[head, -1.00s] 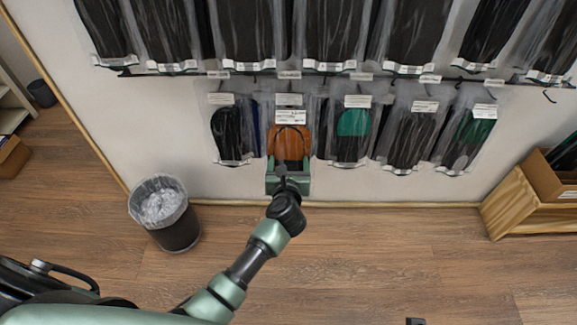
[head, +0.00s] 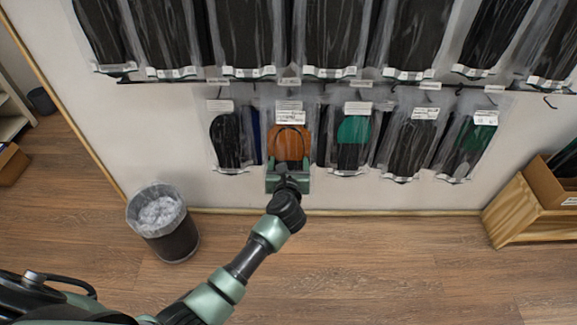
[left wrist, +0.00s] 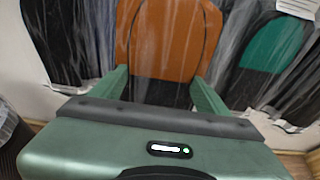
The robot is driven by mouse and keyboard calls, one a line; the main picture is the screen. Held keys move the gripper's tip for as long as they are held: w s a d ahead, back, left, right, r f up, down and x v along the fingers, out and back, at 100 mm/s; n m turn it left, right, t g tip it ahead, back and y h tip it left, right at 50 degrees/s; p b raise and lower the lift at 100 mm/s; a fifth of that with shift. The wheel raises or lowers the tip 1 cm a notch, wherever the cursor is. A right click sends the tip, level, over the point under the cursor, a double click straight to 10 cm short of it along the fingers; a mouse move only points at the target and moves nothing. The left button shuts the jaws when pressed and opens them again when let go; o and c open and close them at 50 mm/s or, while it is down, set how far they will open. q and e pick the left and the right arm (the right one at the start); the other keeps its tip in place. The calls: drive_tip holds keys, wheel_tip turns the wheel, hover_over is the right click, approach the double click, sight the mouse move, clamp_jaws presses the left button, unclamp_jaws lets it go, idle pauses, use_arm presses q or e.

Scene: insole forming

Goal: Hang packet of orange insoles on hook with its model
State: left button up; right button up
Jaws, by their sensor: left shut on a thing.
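The packet of orange insoles (head: 290,142) is upright against the wall rack in the head view, between a black packet and a green and black packet. It also fills the middle of the left wrist view (left wrist: 172,40). My left gripper (head: 288,172) is shut on its lower part, with a green finger at each side of the packet in the left wrist view (left wrist: 160,92). The top of the packet is close to the hook row below the rail; I cannot tell whether it is on a hook. My right gripper is not in view.
Black insole packets (head: 228,140) and green and black packets (head: 353,140) hang close on both sides. A row of large black packets (head: 330,35) hangs above. A lined bin (head: 163,222) stands at lower left, and a wooden crate (head: 520,210) at right.

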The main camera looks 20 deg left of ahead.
sight(289, 158)
use_arm(q)
drive_tip(key=shift+w+a, duration=0.2)
drive_tip(key=shift+w, duration=0.35)
drive_tip(key=shift+r+b+x, duration=0.2)
drive_tip(key=shift+b+x, duration=0.7)
drive_tip(key=shift+x, duration=0.2)
drive_tip(key=shift+w+f, duration=0.1)
drive_tip(key=shift+w, duration=0.1)
drive_tip(key=shift+w+a+f, duration=0.15)
drive_tip(key=shift+w+f, duration=0.1)
drive_tip(key=shift+w, duration=0.15)
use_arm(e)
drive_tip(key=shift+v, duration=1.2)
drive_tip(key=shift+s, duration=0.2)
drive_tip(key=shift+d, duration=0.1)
use_arm(q)
drive_tip(key=shift+f, duration=0.1)
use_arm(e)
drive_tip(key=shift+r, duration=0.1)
